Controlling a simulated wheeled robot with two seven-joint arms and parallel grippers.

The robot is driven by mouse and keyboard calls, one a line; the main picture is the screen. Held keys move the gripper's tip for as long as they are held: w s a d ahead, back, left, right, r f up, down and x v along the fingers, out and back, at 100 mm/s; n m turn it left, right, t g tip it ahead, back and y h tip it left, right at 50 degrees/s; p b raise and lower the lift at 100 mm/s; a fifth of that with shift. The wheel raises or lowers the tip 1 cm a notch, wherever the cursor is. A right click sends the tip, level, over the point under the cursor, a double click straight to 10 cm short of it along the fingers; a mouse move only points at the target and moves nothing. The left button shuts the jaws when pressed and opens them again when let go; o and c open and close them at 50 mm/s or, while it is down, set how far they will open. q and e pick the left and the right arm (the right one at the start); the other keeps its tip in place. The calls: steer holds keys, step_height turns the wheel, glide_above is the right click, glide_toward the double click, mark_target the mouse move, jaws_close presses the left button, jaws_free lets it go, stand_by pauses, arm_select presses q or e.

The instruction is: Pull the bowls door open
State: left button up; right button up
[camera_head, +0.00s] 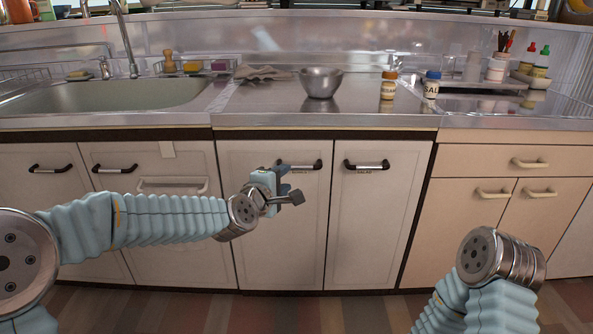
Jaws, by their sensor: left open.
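A white cabinet door (285,240) stands shut below the counter in the middle; it looks like the bowls door, though the small label under its handle is partly hidden and hard to read. Its handle (305,166) is a horizontal bar with dark ends near the top. My left gripper (286,182) is open, in front of the left end of this handle and slightly below it. It overlaps the handle's left end in the picture; I cannot tell whether they touch. My right arm shows at the lower right, but its gripper is out of view.
A similar shut door (370,230) with its own handle (366,165) is directly to the right. More cabinet doors and a drawer front (530,162) flank them. A metal bowl (321,82), two jars and a cloth (262,74) lie on the counter (250,105). Striped floor lies below.

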mark_target(298, 168)
arm_select(q)
steer(key=p+x, duration=0.1)
steer(key=x, duration=0.8)
steer(key=shift+f, duration=0.1)
steer(key=shift+c, duration=0.3)
jaws_close()
